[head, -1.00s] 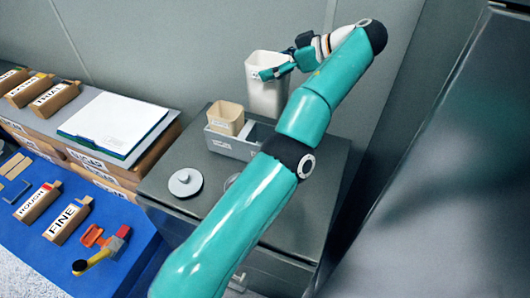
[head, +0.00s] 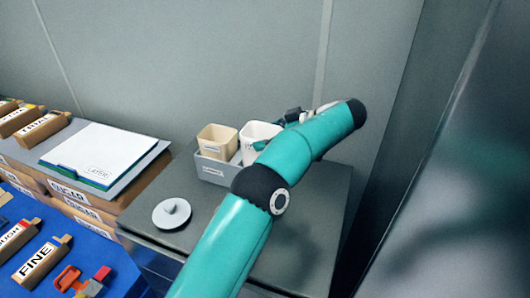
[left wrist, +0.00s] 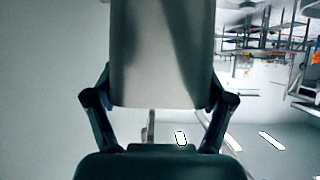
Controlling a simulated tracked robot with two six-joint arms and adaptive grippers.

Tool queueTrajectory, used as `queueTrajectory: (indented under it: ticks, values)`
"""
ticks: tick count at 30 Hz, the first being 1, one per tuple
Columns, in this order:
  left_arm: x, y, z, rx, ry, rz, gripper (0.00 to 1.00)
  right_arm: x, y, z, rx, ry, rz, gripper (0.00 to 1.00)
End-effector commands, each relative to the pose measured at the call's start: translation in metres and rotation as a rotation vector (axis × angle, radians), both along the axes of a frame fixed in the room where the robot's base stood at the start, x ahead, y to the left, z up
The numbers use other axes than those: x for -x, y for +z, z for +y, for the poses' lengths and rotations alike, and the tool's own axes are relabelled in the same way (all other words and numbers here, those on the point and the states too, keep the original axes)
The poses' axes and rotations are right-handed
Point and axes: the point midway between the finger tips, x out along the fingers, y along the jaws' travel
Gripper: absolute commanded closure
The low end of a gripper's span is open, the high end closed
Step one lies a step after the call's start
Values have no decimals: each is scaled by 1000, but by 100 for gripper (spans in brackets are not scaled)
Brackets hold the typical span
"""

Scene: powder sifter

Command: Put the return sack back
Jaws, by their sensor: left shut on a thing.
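My left gripper (head: 285,122) is shut on a tall white open-topped sack (head: 258,132). In the left wrist view the sack (left wrist: 162,60) fills the space between the two fingers. In the head view the sack is upright at the right part of a grey two-part holder (head: 212,172), beside a beige container (head: 217,139) that stands in the left part. My arm hides the sack's lower part, so I cannot tell if it rests on the holder's floor. My right gripper is not in view.
The holder stands on a dark cabinet top (head: 315,215). A round grey lid (head: 171,214) lies on it in front. A white pad (head: 98,152) lies on boxes to the left, above a blue mat with labelled blocks. A wall stands behind.

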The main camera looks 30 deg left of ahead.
Motion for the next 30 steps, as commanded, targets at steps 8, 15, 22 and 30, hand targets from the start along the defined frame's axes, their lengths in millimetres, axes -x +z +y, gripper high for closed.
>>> queueTrajectory:
  ticks: [8, 15, 22, 30]
  values:
    - [0, -31, 0, 0, -1, 4, 80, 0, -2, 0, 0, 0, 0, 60]
    - [0, -39, 0, 0, 0, -1, 80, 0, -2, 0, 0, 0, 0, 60]
    - [0, -43, 0, 0, 0, 0, 80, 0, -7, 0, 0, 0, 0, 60]
    - [0, -42, 0, 0, 0, 0, 0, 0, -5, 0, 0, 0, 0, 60]
